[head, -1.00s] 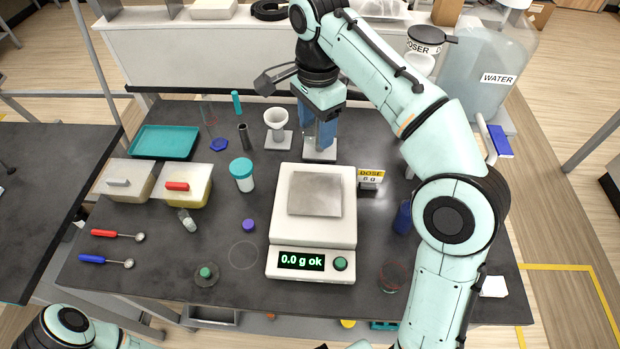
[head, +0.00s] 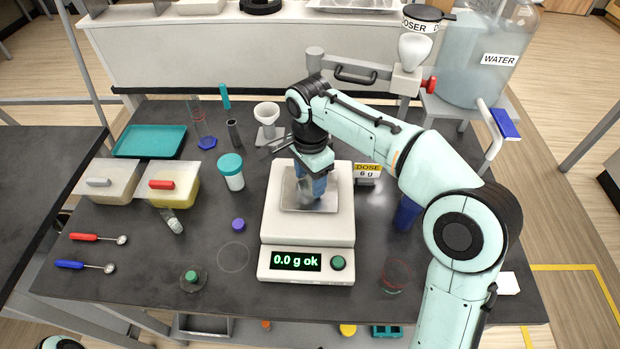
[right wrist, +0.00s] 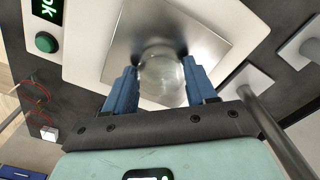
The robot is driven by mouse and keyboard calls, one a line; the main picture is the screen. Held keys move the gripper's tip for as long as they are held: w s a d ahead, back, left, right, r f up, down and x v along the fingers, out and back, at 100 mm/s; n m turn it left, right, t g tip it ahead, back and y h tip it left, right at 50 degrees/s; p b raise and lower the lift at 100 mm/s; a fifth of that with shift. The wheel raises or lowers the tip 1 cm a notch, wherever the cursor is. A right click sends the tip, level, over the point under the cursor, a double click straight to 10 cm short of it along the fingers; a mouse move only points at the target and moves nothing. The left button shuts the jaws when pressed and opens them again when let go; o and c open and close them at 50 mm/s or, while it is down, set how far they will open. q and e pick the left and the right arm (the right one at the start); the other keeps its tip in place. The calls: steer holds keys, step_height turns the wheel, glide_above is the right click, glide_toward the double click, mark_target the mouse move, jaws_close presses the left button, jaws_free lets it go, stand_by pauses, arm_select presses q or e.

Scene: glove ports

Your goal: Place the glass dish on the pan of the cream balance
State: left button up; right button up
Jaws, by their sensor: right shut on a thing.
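The cream balance (head: 308,231) stands mid-table, its display reading "0.0 g ok". Its square metal pan (head: 289,201) is partly hidden by my right gripper (head: 312,193). In the right wrist view, the blue fingers of my right gripper (right wrist: 162,85) are shut on a clear round glass dish (right wrist: 161,78). The dish is over the pan (right wrist: 200,35), near its middle; I cannot tell whether it touches. In the head view the dish (head: 305,188) shows faintly between the fingers. My left gripper is out of view.
A "DOSE 6 g" sign (head: 367,172) stands right of the balance. A white-bowled stand (head: 267,115) and a teal-capped jar (head: 232,173) are behind and left. A blue bottle (head: 406,213) is under my right arm. A clear round outline (head: 233,257) lies left of the balance.

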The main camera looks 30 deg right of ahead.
mark_target(310, 186)
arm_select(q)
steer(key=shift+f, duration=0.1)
arm_select(e)
steer(key=shift+f, duration=0.15)
steer(key=o, duration=1)
steer(key=shift+f, duration=0.1)
steer(key=shift+o, duration=0.2)
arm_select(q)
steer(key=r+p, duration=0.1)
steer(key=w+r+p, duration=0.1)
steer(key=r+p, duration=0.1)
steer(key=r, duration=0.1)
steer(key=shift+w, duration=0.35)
arm_select(e)
step_height(310, 186, up, 12)
steer(key=shift+r, duration=0.2)
